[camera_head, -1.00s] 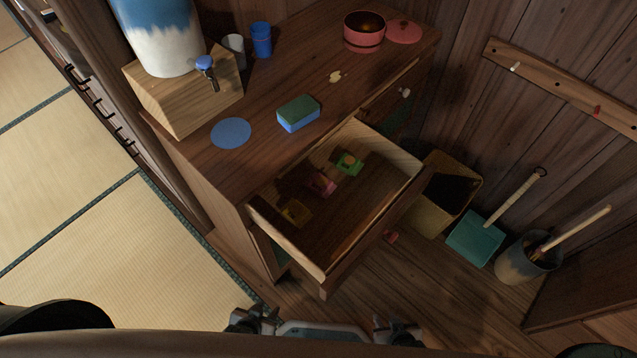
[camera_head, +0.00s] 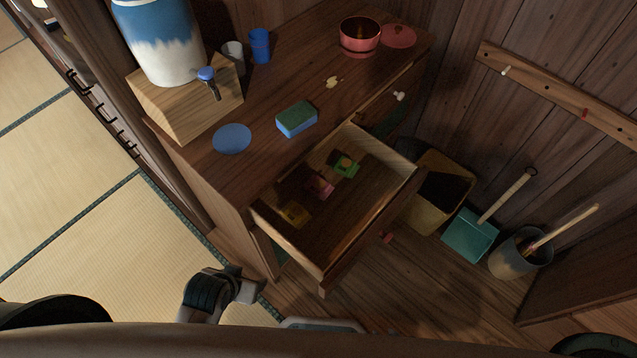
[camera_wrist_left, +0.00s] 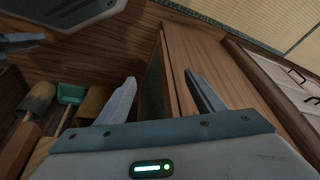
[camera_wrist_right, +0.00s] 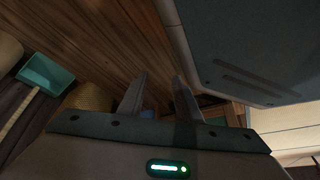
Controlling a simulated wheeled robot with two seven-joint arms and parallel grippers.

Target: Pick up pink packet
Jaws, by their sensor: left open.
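The pink packet (camera_head: 320,184) lies in the open drawer (camera_head: 388,205) of the wooden cabinet, between a yellow packet (camera_head: 294,213) and a green packet (camera_head: 346,165). My left gripper (camera_head: 262,284) is in front of the cabinet, left of and below the drawer, apart from the packets. In the left wrist view its fingers (camera_wrist_left: 160,88) are spread and empty beside the cabinet side. In the right wrist view my right gripper (camera_wrist_right: 160,90) has its fingers apart with nothing between them. The pink packet cannot be made out in either wrist view.
On the cabinet top are a sponge (camera_head: 296,119), a blue disc (camera_head: 232,138), a pink bowl (camera_head: 360,36) and a dispenser on a wooden block (camera_head: 190,105). Right of the drawer stand a bin (camera_head: 441,190), a teal dustpan (camera_head: 469,235) and a grey bucket (camera_head: 516,256).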

